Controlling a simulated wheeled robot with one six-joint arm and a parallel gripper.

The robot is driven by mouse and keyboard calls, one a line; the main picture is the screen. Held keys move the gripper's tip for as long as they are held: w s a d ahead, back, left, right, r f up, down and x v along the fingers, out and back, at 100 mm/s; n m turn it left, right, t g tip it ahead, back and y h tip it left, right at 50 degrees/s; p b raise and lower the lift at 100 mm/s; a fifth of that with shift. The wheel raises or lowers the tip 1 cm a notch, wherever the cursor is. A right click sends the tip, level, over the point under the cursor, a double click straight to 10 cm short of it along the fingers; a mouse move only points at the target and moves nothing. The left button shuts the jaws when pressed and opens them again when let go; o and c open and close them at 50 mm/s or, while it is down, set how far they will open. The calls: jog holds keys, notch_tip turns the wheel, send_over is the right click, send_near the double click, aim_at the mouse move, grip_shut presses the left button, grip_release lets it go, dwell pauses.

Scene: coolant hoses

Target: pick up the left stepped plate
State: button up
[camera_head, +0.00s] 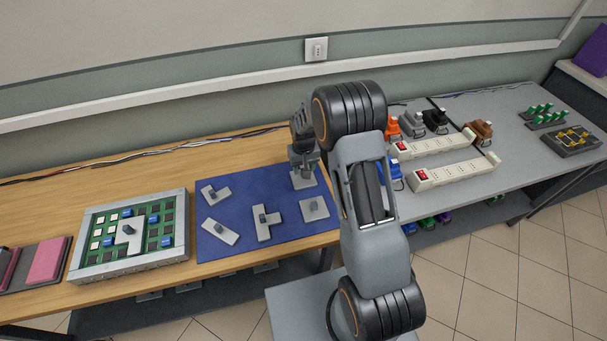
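Several grey plates with dark knobs lie on a blue mat (240,182). A small plate with a step in its outline (222,192) is at the back left of the mat. A larger stepped plate (265,231) is at the front middle. My gripper (303,170) points down at the back right of the mat, over another grey plate (304,182), partly hidden by it. The gripper is far to the right of the back-left plate. Its fingers are too small and dark to tell whether they are open, or touching that plate.
A straight plate (220,232) lies front left on the mat, a squarish one (314,210) at right. A grey-framed circuit board (108,245) with a plate on it stands left of the mat. White power strips (455,174) lie on the grey table. My arm hides the middle.

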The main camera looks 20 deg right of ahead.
jog(key=shift+f, duration=1)
jog(key=shift+c, duration=0.3)
grip_shut()
